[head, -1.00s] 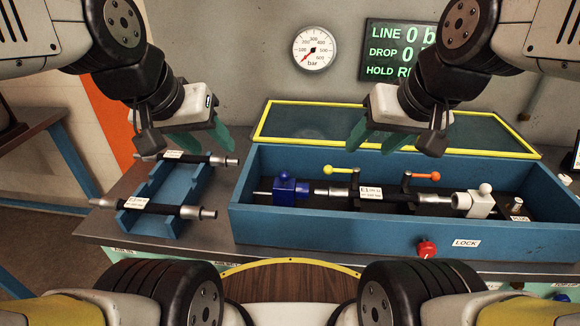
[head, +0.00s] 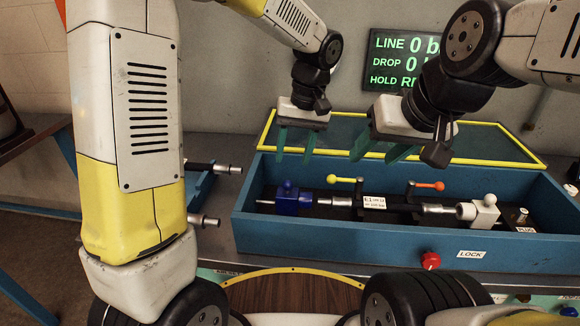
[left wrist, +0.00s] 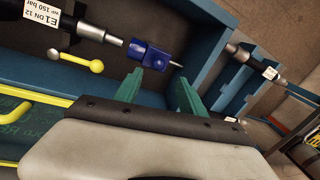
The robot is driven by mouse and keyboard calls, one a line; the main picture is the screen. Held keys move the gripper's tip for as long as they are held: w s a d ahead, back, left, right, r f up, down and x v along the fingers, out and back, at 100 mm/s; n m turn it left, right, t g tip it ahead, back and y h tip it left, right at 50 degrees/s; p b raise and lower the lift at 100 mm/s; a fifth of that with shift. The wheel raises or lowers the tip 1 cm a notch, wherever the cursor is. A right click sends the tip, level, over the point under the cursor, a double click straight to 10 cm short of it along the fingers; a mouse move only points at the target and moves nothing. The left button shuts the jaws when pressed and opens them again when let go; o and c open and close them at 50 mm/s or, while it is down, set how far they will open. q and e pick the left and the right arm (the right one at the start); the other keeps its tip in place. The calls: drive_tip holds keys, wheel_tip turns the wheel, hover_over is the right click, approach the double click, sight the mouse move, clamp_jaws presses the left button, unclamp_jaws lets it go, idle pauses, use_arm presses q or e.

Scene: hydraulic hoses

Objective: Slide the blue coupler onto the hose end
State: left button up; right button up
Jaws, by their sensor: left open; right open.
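The blue coupler (head: 288,198), with a round blue knob on top, sits on a thin rod at the left inside the blue box. The silver hose end (head: 338,201) lies just to its right, in line with it; the left wrist view shows the coupler (left wrist: 150,57) and hose end (left wrist: 113,40) very close, with a small gap. The hose (head: 375,202) carries a white label. My left gripper (head: 295,154) is open and empty, above the box's back edge, behind and above the coupler. My right gripper (head: 380,156) is open and empty, above the box behind the hose.
Yellow (head: 345,180) and orange (head: 428,186) levers stand behind the hose. A white block with a knob (head: 480,211) holds the right end. A rack with spare hoses (head: 202,187) is partly hidden by my left arm.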

sight(289, 181)
use_arm(q)
drive_tip(key=f, duration=0.5)
drive_tip(key=a+f, duration=0.1)
drive_tip(key=f, duration=0.2)
clamp_jaws()
idle(1.4)
